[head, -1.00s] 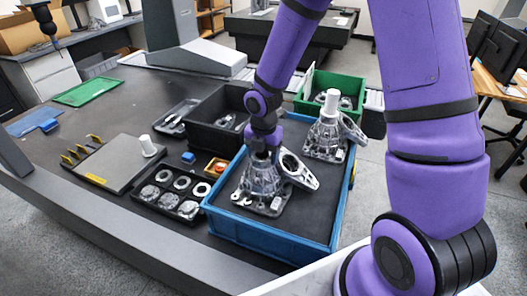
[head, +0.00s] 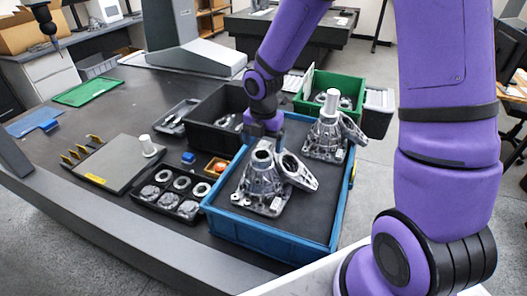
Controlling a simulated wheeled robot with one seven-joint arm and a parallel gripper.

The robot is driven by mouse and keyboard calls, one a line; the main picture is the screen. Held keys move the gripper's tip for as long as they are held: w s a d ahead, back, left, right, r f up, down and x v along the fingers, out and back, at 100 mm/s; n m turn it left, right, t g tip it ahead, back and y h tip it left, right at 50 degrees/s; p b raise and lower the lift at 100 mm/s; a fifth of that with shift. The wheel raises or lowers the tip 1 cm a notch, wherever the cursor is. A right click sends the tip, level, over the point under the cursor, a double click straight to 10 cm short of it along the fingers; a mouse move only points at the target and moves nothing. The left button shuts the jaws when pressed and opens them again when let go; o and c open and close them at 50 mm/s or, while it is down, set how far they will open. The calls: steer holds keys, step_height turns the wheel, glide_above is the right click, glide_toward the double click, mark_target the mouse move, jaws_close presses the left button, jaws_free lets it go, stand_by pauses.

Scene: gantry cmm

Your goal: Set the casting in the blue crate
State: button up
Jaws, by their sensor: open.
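A grey metal casting (head: 259,188), a flanged housing with a neck on top, stands upright inside the blue crate (head: 262,241), toward its left front. A tilted ring-shaped arm part (head: 297,172) leans beside it. A second similar casting (head: 324,139), with a white cylinder (head: 331,102) on top, stands at the back right of the same crate. My gripper (head: 266,138) is open, just above and behind the front casting's neck, apart from it as far as I can see. Its fingers are small and partly hidden.
A black bin (head: 204,110) and a green crate (head: 357,88) holding parts stand behind the blue crate. A black tray of rings (head: 153,196) and a grey plate (head: 103,165) lie to the left. The blue crate's right front floor is bare.

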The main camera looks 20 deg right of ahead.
step_height(320, 180, up, 8)
steer(key=shift+f, duration=0.2)
steer(key=s+d+r+m+t, duration=0.2)
steer(key=s+d+r+m, duration=0.1)
steer(key=s+r+m, duration=0.6)
steer(key=s+d+r+m+t, duration=0.3)
steer(key=s+r+m, duration=0.7)
steer(key=s+m, duration=0.4)
steer(key=d+m, duration=0.1)
steer(key=m, duration=0.3)
steer(key=shift+r, duration=0.2)
